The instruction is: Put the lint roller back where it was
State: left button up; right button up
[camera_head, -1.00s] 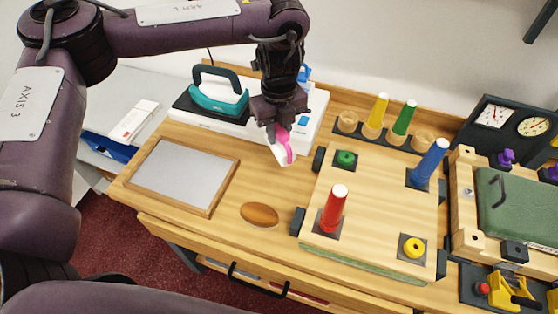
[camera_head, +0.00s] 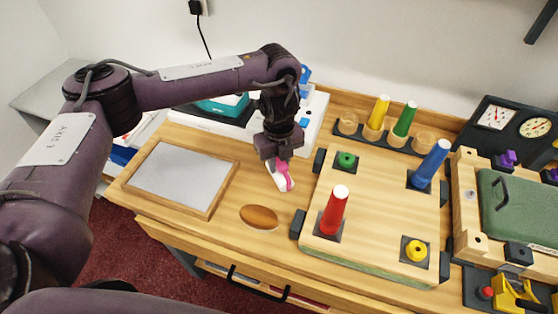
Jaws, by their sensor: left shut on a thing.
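The lint roller (camera_head: 282,180) has a pink handle and a white roll. My left gripper (camera_head: 280,160) is shut on its pink handle, over the wooden counter (camera_head: 236,192) between the grey framed panel and the peg board. The white roll hangs below the jaws and tilts; I cannot tell whether it touches the counter. My right gripper is not in view.
A grey panel in a wooden frame (camera_head: 182,176) lies to the left, with a brown oval (camera_head: 259,217) in front. The peg board (camera_head: 378,215) with a red peg (camera_head: 333,210) and blue peg (camera_head: 429,163) stands close on the right. A teal iron (camera_head: 222,104) is behind.

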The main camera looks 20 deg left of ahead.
pick_arm(q)
jog(key=shift+f, duration=0.15)
jog(key=o, duration=1)
jog(key=shift+c, duration=0.2)
jog(key=shift+r, duration=0.55)
notch_tip(320, 180, up, 11)
jog(key=shift+r+p, duration=0.15)
jog(key=shift+p, duration=0.25)
